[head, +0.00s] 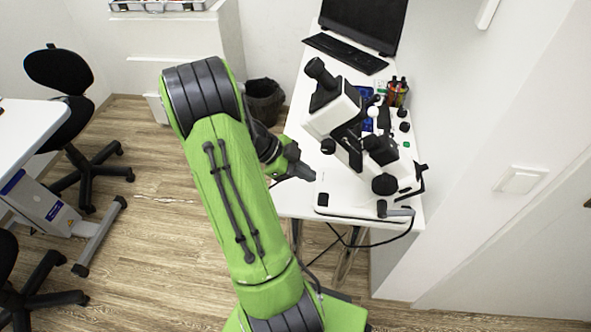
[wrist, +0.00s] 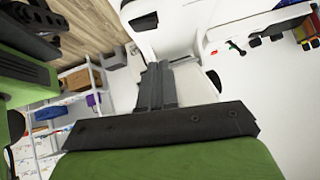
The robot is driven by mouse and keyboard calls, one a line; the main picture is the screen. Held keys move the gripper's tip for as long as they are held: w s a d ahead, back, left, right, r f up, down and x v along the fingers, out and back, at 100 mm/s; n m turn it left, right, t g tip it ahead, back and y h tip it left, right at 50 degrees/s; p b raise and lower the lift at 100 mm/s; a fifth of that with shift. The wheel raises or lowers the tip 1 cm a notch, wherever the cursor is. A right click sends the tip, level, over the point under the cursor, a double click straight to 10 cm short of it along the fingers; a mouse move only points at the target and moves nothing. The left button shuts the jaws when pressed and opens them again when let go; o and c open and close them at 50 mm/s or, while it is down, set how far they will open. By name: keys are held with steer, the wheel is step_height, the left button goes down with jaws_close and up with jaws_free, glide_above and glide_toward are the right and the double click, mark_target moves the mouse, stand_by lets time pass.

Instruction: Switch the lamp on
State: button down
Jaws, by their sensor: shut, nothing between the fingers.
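I cannot make out a separate lamp in either view. A white microscope (head: 333,112) with black eyepiece and knobs stands on the white table (head: 296,200) in the head view. A white wall switch (head: 520,180) is on the wall at the right. My gripper (head: 311,175) is shut and empty, at the left side of the microscope, its tip pointing right toward it. In the wrist view, the shut dark fingers (wrist: 157,68) point toward a white body, likely part of the microscope. I cannot tell whether they touch it.
A keyboard (head: 346,53) and dark monitor (head: 365,22) stand at the table's back. A pen holder (head: 397,92) is behind the microscope. A black bin (head: 264,100) is on the floor left of the table. Black chairs (head: 58,70) and another table are at the left.

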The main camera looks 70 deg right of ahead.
mark_target(325, 193)
steer(key=x, duration=0.4)
steer(key=shift+a+f+b, duration=0.1)
steer(key=shift+b, duration=0.3)
steer(key=f, duration=0.2)
steer(key=shift+w+d+f+b, duration=0.25)
steer(key=shift+f+b, duration=0.1)
steer(key=shift+f, duration=0.35)
